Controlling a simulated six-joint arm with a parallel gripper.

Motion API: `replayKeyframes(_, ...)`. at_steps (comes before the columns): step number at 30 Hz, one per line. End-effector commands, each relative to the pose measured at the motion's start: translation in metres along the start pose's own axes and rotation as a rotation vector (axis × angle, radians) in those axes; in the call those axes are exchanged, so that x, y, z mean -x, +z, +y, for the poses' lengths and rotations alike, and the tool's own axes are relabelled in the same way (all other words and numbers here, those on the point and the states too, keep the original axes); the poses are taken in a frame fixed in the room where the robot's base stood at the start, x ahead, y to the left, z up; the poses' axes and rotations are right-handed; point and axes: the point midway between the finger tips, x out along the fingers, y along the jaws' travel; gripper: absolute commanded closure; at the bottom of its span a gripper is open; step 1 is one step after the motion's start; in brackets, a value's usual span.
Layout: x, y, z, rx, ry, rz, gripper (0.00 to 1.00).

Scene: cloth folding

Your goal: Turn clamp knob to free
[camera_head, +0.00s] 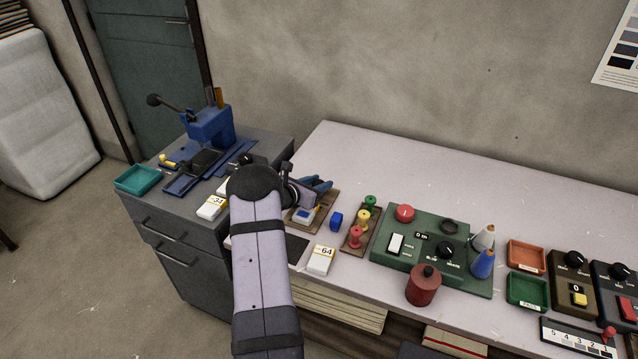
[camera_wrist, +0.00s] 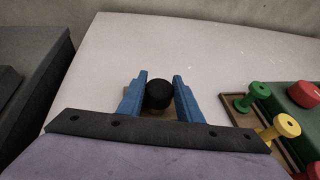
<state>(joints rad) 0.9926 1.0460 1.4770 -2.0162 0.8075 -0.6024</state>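A round black knob (camera_wrist: 158,94) shows in the wrist view, which I take to be the clamp knob. The two blue fingers of my gripper (camera_wrist: 160,80) stand apart, one on each side of it. The knob nearly fills the space between them, and I cannot tell whether they touch it. Part of a brown board shows around the knob. In the head view my gripper (camera_head: 318,184) is low over the left end of the pale table, by a brown board (camera_head: 328,205). I cannot make out the knob there.
To the right stand red, yellow and green spools (camera_head: 357,236) and a green control box (camera_head: 425,232). A blue press (camera_head: 212,127) and a teal tray (camera_head: 137,179) are on the grey cabinet at left. The table's back stretch (camera_head: 400,165) is clear.

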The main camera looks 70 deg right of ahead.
Motion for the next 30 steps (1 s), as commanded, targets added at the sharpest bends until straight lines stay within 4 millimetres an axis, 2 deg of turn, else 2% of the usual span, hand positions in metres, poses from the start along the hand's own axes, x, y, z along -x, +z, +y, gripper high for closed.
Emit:
replayKeyframes(7, -0.0012, 0.001, 0.0005, -0.02, -0.043, -0.008, 0.9)
replayKeyframes(21, -0.0028, 0.0006, -0.0004, -0.126, -0.295, -0.013, 0.9)
replayKeyframes(30, 0.0002, 0.0019, -0.0017, -0.155, -0.37, -0.004, 0.9)
